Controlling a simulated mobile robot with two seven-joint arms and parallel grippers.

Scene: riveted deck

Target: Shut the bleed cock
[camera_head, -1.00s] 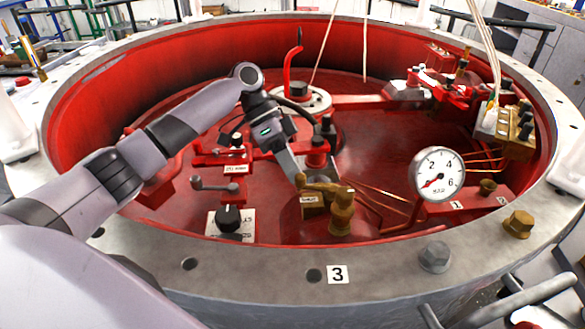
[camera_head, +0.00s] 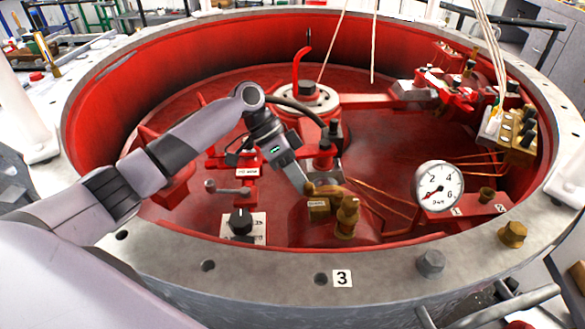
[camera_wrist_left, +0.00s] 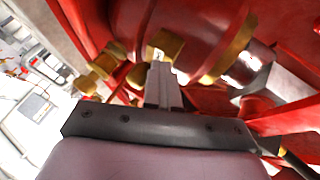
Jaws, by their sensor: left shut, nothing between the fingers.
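The bleed cock is a brass fitting (camera_head: 347,216) with a brass lever (camera_head: 328,190) and a small labelled block (camera_head: 318,207), near the front of the red well. My left gripper (camera_head: 306,189) reaches down from the left, its fingers closed and empty. Its tips are at the left end of the lever; I cannot tell whether they touch it. In the left wrist view the closed fingers (camera_wrist_left: 163,85) point at a brass block (camera_wrist_left: 166,45), with more brass parts (camera_wrist_left: 100,72) to the left. My right gripper is not in view.
A pressure gauge (camera_head: 438,186) stands to the right of the cock. A black knob (camera_head: 241,221) on a white plate and a grey-handled lever (camera_head: 228,189) are to the left. The grey flange (camera_head: 290,272) curves around the front, and a red hook (camera_head: 300,68) rises behind.

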